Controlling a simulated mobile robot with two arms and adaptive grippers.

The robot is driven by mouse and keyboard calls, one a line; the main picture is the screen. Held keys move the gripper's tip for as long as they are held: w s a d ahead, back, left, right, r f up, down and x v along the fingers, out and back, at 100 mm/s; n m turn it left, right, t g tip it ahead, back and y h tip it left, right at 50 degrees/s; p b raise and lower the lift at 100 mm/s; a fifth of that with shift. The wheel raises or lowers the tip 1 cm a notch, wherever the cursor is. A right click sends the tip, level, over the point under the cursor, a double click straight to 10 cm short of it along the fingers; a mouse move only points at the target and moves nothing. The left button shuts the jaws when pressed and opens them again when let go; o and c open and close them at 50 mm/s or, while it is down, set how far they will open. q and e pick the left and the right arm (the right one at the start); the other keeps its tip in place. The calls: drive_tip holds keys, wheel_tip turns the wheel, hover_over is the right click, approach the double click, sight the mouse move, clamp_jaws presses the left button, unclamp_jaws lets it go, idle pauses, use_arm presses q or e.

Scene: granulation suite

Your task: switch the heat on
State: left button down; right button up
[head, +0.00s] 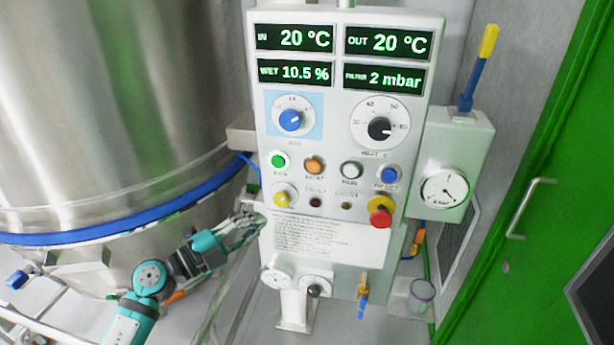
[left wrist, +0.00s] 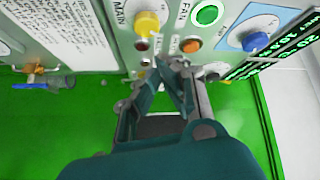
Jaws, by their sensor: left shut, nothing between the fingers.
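The control panel (head: 342,95) stands upright in the middle of the head view. Its orange heat button (head: 314,165) sits between the green fan button (head: 280,161) and a grey-white run button (head: 351,170). The orange button shows in the left wrist view (left wrist: 190,46), just beyond the fingertips. The black heat dial (head: 379,128) is above on the right. My left gripper (head: 255,222) is shut and empty, low at the panel's left edge, below the yellow main knob (head: 283,196). In the left wrist view its fingers (left wrist: 172,64) point towards the panel; contact cannot be told.
A red stop knob (head: 380,213) sticks out at the panel's lower right. A blue air dial (head: 290,120) is at upper left. The large steel vessel (head: 110,110) fills the left. A gauge box (head: 452,165) and green door (head: 560,180) are at right.

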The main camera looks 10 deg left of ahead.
sight(314, 166)
use_arm(q)
drive_tip(key=s+d+r+m+g, duration=0.2)
drive_tip(key=s+r+m, duration=0.1)
drive_tip(key=r+m, duration=0.2)
wheel_tip(314, 166, up, 3)
drive_tip(key=shift+s+d+f+h, duration=0.15)
drive_tip(key=shift+h, duration=0.25)
drive_tip(key=p+x, duration=0.1)
drive_tip(key=x, duration=0.3)
drive_tip(key=w+a+p+x, duration=0.1)
drive_tip(key=p+x, duration=0.1)
drive_tip(key=x, duration=0.2)
drive_tip(key=w+a+p+x, duration=0.1)
drive_tip(key=x, duration=0.4)
drive_tip(key=shift+f, duration=0.1)
